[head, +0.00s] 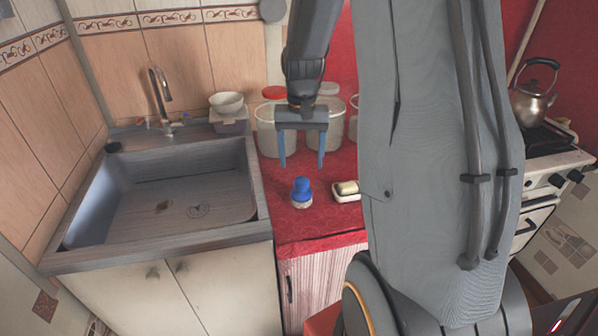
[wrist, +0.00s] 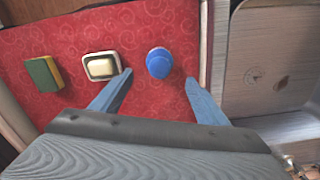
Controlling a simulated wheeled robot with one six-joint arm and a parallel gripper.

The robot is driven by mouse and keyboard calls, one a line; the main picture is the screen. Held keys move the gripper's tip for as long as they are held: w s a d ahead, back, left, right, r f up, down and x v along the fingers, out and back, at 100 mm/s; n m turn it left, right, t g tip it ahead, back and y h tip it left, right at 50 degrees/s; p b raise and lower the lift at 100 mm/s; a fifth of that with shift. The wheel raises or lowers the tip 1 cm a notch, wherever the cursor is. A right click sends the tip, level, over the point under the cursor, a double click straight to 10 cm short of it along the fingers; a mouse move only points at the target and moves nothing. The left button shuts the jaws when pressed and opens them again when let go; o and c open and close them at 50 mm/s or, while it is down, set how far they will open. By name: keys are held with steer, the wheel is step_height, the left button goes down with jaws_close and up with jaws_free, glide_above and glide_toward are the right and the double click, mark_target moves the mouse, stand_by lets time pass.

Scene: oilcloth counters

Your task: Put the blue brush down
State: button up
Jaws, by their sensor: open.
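The blue brush (head: 301,192) stands upright on the red oilcloth counter (head: 325,222), near its left edge beside the sink. Its blue top is up and its pale bristles are down. It also shows from above in the wrist view (wrist: 159,63). My gripper (head: 302,165) is open and empty, with its blue fingers pointing down above and behind the brush in the head view. In the wrist view, the brush lies between and beyond the two fingertips (wrist: 158,77), touching neither.
A soap dish (head: 343,196) with a pale bar stands right of the brush. A green and yellow sponge (wrist: 43,74) lies farther along the counter. Lidded containers (head: 268,135) stand at the back. The metal sink (head: 258,190) borders the counter's left side; a kettle (head: 533,104) sits on the stove.

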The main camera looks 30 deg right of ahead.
steer(key=s+a+r+n+t, duration=0.1)
steer(key=s+a+n, duration=0.5)
steer(key=s+a, duration=0.9)
steer(key=shift+s+r, duration=0.1)
